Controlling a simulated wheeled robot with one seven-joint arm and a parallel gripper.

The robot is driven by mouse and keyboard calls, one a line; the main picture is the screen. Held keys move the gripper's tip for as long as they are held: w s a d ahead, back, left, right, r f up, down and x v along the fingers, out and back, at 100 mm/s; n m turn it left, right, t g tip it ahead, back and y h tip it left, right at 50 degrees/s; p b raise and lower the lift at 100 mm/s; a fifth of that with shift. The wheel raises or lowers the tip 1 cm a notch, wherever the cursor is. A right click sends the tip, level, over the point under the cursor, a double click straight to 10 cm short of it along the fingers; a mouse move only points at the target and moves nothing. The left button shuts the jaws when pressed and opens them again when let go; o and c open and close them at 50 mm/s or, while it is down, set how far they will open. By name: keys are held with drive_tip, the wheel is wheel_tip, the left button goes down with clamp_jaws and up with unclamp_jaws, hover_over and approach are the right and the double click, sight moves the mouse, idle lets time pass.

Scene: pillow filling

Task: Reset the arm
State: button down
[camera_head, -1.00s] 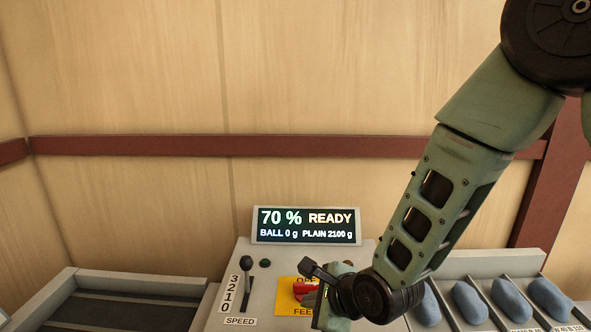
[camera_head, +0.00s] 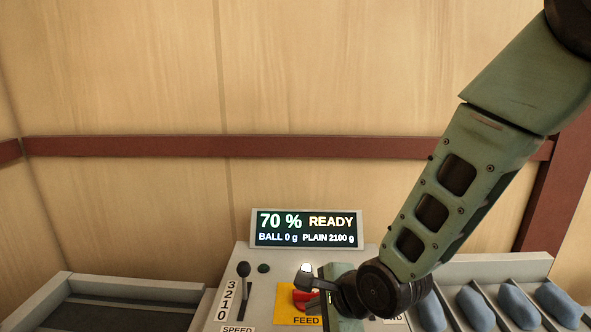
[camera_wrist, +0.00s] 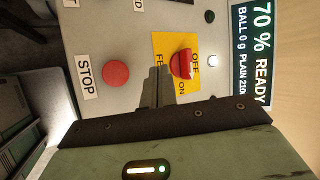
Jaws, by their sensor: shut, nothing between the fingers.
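My gripper (camera_wrist: 158,88) is shut and empty in the wrist view, with its fingers over the yellow plate (camera_wrist: 160,45) beside the red feed knob (camera_wrist: 182,65). I cannot tell from here whether the fingertips touch the panel. In the head view my wrist and gripper hang in front of the control panel (camera_head: 228,290), to the right of the red knob (camera_head: 302,298) and partly covering the yellow plate; the fingertips are hard to make out there. My forearm comes down from the upper right.
The display (camera_head: 306,228) reads 70 %, READY, BALL 0 g, PLAIN 2100 g. A white lamp (camera_wrist: 212,60) glows near the knob. A red STOP button (camera_wrist: 116,74) and a speed lever (camera_head: 244,285) are on the panel. Blue pillow-like pieces (camera_head: 475,308) lie in bins at right.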

drive_tip(key=s+d+r+n+g+h+b, duration=0.1)
drive_tip(key=s+d+n, duration=0.4)
drive_tip(key=s+n, duration=0.5)
drive_tip(key=s+d+r+n+g+h+b, duration=0.1)
drive_tip(key=s+d+n+g+h+b, duration=0.2)
drive_tip(key=s+n, duration=0.8)
drive_tip(key=d+n+g+b, duration=0.2)
drive_tip(key=shift+d+n+h+b, duration=0.25)
drive_tip(key=shift+n+h+b, duration=0.05)
drive_tip(key=shift+h, duration=0.1)
